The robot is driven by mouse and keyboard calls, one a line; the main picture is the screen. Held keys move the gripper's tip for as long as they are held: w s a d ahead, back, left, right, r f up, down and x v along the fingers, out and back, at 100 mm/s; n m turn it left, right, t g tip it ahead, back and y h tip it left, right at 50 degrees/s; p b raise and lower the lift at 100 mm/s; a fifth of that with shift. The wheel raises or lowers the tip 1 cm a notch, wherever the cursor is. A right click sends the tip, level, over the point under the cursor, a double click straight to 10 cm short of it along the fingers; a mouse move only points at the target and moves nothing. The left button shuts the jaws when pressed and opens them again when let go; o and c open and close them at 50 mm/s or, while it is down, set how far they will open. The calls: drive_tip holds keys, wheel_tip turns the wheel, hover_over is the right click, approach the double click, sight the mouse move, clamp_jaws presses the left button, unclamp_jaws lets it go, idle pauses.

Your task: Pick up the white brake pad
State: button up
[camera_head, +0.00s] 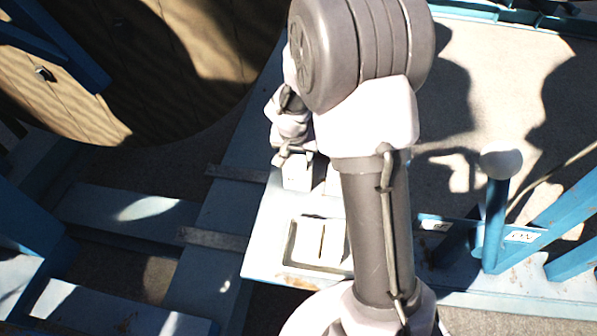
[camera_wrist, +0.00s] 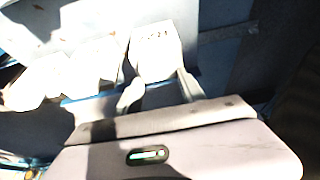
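A white block (camera_head: 297,173), which looks like a brake pad, stands on the pale blue plate (camera_head: 262,262) in the head view. In the wrist view the white brake pad (camera_wrist: 155,52) has small dark marks near its top. My gripper (camera_head: 293,157) is at this pad in the head view. In the wrist view my gripper (camera_wrist: 160,92) is open, with its two fingers spread at either side of the pad's near end. I cannot tell whether they touch it. More white pieces (camera_wrist: 96,60) lie to the left, washed out by glare.
A shallow tray (camera_head: 290,250) with white pads (camera_head: 320,241) lies on the plate's near part. A large wooden reel (camera_head: 150,70) stands at the upper left. Blue beams (camera_head: 130,205) lie left, and a blue post with a white knob (camera_head: 500,163) stands right.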

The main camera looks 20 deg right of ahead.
clamp_jaws()
drive_tip(key=shift+r, duration=0.1)
wheel_tip(320, 180, up, 10)
drive_tip(key=p, duration=0.5)
wheel_tip(320, 180, up, 2)
drive_tip(key=shift+r+p, duration=0.2)
drive_tip(key=shift+p, duration=0.6)
drive_tip(key=shift+a, duration=0.1)
